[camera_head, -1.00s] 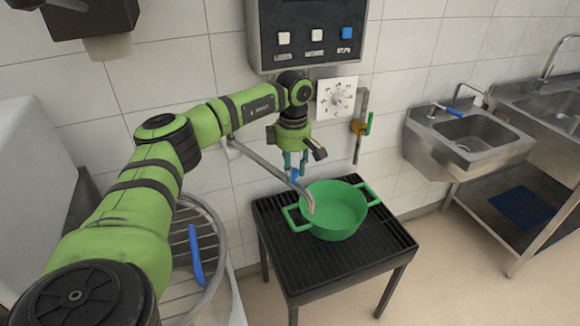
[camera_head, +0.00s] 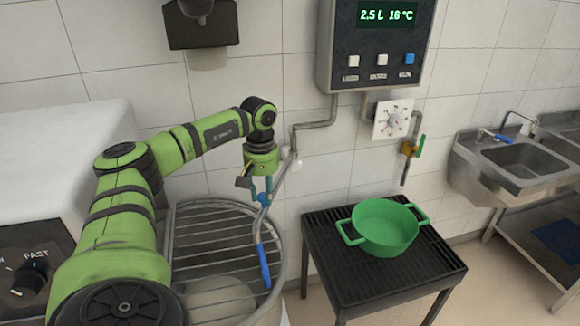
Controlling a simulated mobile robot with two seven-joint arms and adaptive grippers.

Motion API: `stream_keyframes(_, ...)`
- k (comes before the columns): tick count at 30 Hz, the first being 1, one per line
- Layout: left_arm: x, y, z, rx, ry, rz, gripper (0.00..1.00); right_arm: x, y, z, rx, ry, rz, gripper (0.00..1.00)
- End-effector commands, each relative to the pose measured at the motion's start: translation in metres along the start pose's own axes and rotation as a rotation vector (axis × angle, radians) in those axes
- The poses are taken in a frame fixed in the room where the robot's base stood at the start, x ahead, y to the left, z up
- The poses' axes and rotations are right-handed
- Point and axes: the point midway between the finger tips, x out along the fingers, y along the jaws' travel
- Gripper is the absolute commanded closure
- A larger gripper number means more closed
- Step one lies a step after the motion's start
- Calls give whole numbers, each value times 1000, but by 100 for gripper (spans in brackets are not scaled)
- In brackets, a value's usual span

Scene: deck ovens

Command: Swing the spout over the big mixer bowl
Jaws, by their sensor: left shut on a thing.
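The metal spout (camera_head: 279,180) runs from its wall joint down to a bent outlet. My left gripper (camera_head: 263,193) is shut on the spout near a blue grip. The outlet end (camera_head: 259,226) shows over the right part of the wire guard on the big mixer bowl (camera_head: 275,299). The bowl is partly hidden by my left arm and the guard bars, and I cannot tell its exact height below the outlet. The guard has a blue handle (camera_head: 264,266) just below the outlet in the picture. My right gripper is not in view.
A green pot (camera_head: 385,228) stands on a black slatted stand (camera_head: 425,275) right of the bowl. The water meter (camera_head: 375,50) on the wall reads 2.5 L 16 °C. A sink (camera_head: 520,157) is at the right. A soap dispenser hangs above my arm.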

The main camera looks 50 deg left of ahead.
Motion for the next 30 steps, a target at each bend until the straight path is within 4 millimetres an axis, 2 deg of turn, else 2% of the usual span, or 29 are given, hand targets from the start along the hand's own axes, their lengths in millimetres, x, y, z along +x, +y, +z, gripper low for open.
stream_keyframes(1,2,-15,-4,32,-5,-9,100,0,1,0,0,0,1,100)
stream_keyframes(6,1,-46,-22,156,-5,-8,100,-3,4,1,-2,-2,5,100)
stream_keyframes(12,1,-70,-39,263,-5,-7,100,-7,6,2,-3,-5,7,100)
stream_keyframes(19,1,-83,-51,329,-4,-7,100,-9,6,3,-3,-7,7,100)
stream_keyframes(30,0,-87,-55,346,0,-9,100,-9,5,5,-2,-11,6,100)
